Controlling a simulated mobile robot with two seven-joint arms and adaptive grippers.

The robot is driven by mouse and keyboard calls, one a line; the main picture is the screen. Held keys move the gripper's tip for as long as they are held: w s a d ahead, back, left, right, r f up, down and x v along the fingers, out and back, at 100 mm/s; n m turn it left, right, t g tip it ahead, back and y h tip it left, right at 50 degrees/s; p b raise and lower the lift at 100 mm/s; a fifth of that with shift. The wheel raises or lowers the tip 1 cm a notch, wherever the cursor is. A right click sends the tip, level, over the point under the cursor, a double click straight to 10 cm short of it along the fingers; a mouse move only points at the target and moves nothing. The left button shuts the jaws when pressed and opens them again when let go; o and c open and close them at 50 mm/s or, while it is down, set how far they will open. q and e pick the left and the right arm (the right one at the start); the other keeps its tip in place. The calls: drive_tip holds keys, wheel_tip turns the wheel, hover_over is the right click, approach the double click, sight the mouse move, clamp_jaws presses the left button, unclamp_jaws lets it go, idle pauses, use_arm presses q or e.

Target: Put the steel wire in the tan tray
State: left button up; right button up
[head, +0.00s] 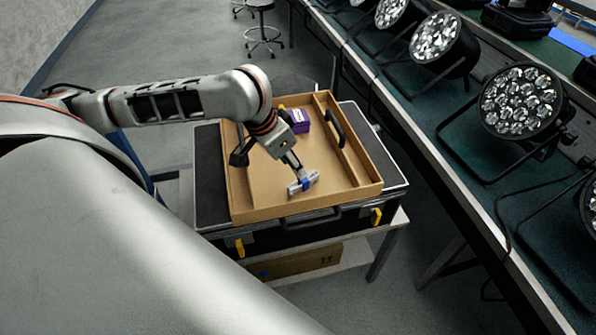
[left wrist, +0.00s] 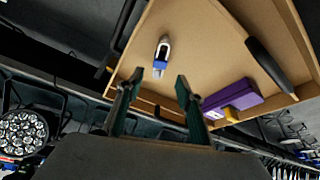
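The tan tray (head: 240,211) lies on a black case in the head view; its tan wall also shows in the left wrist view (left wrist: 215,20). The steel wire (head: 303,184), a silver looped bundle with a blue band, lies on the tray floor close to the front wall. In the left wrist view the steel wire (left wrist: 163,49) is just beyond my fingertips, with bare floor around it. My left gripper (head: 297,172) is above the tray, pointing down at the wire. Its fingers (left wrist: 153,84) are spread apart with nothing clamped between them. My right gripper is not in view.
A purple box (head: 299,121) and a black curved handle-like item (head: 335,128) are at the tray's back and right. The black case (head: 212,178) stands on a low table. Several stage lights (head: 522,100) line the long bench at right. The tray's middle is mostly clear.

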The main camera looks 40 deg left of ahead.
use_arm(q)
drive_tip(key=shift+v, duration=1.2)
